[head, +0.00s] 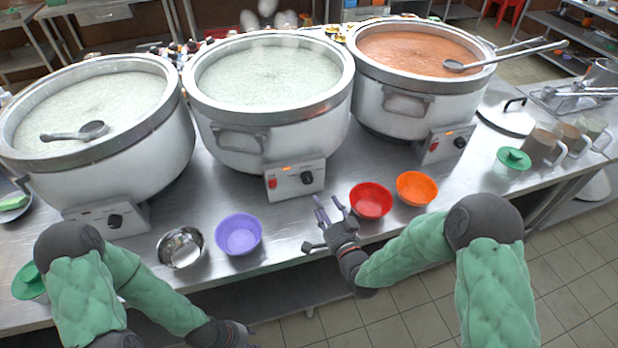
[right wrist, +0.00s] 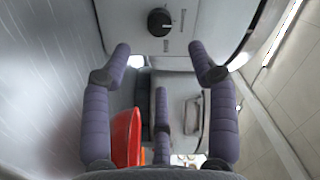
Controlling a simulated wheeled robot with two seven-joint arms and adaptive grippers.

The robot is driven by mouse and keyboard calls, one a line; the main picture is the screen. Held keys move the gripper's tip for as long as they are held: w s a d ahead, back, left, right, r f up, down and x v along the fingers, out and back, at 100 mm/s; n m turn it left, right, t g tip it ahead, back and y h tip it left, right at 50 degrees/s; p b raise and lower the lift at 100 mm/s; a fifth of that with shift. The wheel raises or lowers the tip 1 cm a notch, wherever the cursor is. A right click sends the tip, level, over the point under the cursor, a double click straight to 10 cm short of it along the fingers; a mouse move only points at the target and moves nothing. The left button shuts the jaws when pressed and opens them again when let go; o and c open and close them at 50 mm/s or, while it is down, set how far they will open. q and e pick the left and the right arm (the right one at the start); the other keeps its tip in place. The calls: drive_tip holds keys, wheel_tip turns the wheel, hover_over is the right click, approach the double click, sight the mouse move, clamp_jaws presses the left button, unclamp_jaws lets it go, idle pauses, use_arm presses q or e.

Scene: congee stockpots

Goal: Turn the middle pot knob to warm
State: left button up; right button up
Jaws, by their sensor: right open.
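The middle pot (head: 270,95) is a large steel pot of pale congee. Its control box (head: 293,180) on the front has a black round knob (head: 307,177) and a small red switch (head: 272,183). The knob's setting is too small to read. My right gripper (head: 326,212) is open and empty, in front of and slightly right of this box, apart from the knob. In the right wrist view its fingers (right wrist: 165,70) are spread, with a black knob (right wrist: 159,22) beyond them; I cannot tell which pot's. My left gripper (head: 235,334) is low at the front edge, its fingers unclear.
Red (head: 370,200) and orange (head: 416,188) bowls stand right of my right gripper. A purple bowl (head: 238,234) and a steel bowl (head: 180,247) stand to its left. The left pot (head: 100,150) and right pot (head: 410,100) flank the middle one. Mugs (head: 540,146) stand far right.

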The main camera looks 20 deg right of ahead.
sight(310, 180)
drive_tip(key=w, duration=0.3)
drive_tip(key=w+a+b, duration=0.1)
drive_tip(key=w, duration=0.2)
drive_tip(key=w+b, duration=0.1)
drive_tip(key=w, duration=0.2)
drive_tip(key=shift+w+a, duration=0.15)
drive_tip(key=shift+w, duration=0.25)
drive_tip(key=c, duration=1.1)
